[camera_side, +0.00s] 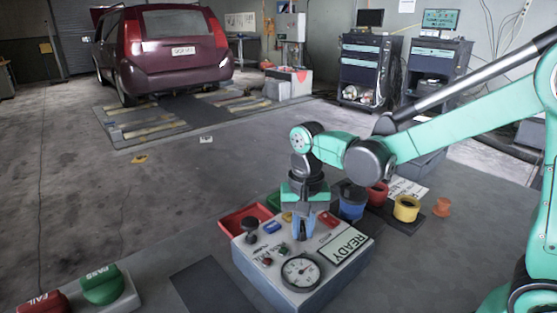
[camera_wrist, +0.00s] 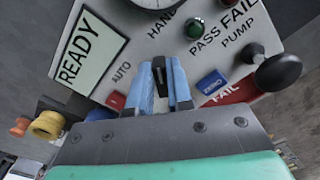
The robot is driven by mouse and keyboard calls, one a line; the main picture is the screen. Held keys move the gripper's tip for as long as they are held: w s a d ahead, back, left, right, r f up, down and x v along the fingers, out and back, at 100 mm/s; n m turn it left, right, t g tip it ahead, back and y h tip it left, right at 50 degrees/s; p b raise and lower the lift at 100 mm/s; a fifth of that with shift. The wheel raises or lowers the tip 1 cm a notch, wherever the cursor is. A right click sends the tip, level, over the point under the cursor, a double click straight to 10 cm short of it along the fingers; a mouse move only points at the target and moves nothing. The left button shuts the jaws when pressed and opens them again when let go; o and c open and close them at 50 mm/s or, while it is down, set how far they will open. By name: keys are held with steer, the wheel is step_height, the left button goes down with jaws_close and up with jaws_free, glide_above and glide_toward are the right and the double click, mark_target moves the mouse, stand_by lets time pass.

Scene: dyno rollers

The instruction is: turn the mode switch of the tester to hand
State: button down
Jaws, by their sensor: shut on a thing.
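The tester (camera_side: 262,277) is a grey box on the bench, with a dial gauge (camera_side: 300,272) and a READY panel (camera_side: 347,250) on its top. The mode switch (camera_wrist: 159,68) is a small black knob between my blue fingertips in the wrist view, with AUTO printed to its left and HAND above it. My gripper (camera_wrist: 160,88) is shut on this knob, pointing down at the tester; in the side view my gripper (camera_side: 303,227) hides the knob. The fingers cover much of the switch, so I cannot tell its exact setting.
A black pump knob (camera_wrist: 278,72), a green lamp (camera_wrist: 195,29) and a blue button (camera_wrist: 211,82) are near my fingers. PASS (camera_side: 101,285) and FAIL (camera_side: 43,302) buttons are at left.

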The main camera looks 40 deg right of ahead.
mark_target(303, 230)
steer(key=shift+w+m, duration=0.1)
steer(key=shift+m, duration=0.2)
steer(key=c, duration=0.8)
jaws_free()
steer(key=shift+r, duration=2.8)
